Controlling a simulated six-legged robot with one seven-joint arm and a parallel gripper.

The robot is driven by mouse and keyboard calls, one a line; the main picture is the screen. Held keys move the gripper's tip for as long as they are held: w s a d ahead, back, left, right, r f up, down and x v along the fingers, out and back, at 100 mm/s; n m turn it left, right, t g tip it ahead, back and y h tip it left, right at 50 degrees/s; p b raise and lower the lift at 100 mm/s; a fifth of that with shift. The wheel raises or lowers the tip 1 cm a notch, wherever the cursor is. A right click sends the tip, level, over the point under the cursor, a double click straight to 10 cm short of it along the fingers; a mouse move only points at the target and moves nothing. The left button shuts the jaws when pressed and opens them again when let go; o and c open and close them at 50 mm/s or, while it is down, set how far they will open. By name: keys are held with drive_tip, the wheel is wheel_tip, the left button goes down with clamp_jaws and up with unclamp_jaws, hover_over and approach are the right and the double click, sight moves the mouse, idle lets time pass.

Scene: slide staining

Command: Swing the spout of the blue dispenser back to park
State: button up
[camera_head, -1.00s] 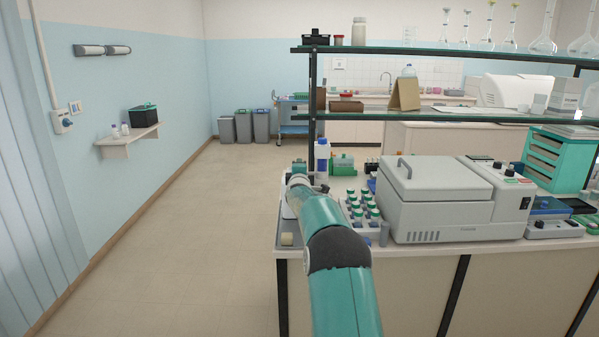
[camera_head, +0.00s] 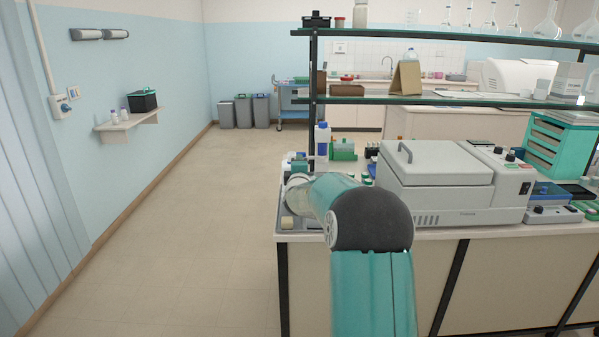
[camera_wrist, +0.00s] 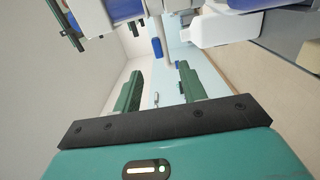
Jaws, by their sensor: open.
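In the wrist view my gripper (camera_wrist: 158,90) is open, its two dark green fingers apart. A thin pale tube (camera_wrist: 168,38), apparently the dispenser's spout, runs down to a small blue tip beyond the gap between the fingers; I cannot tell if it touches them. A short blue cylinder (camera_wrist: 156,47) hangs beside it. A blue-and-white body (camera_wrist: 125,10), seemingly part of the dispenser, is cut off at the top edge.
A white bottle (camera_wrist: 222,30) is close at the upper right in the wrist view. A glass shelf (camera_head: 440,101) spans above. Floor to the left is clear.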

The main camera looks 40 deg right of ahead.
drive_tip(key=v, duration=0.2)
drive_tip(key=shift+s+a, duration=0.15)
drive_tip(key=shift+s, duration=0.1)
idle(0.3)
drive_tip(key=s+a+r+m+g+h, duration=0.1)
drive_tip(key=s+a+r+m+g, duration=0.25)
drive_tip(key=s+a, duration=0.4)
drive_tip(key=s+a+r+m+g+h, duration=0.1)
drive_tip(key=s+a+r+m+g, duration=0.3)
drive_tip(key=s, duration=0.6)
drive_tip(key=s+a+f+m+g+y, duration=0.1)
drive_tip(key=s+a+f+y, duration=0.5)
drive_tip(key=s+a, duration=0.5)
drive_tip(key=s+a+f+m+y, duration=0.2)
drive_tip(key=s+a+f+y, duration=0.4)
drive_tip(key=s+a, duration=0.6)
drive_tip(key=shift+a+g, duration=0.35)
drive_tip(key=shift+a, duration=0.8)
drive_tip(key=shift+m, duration=0.25)
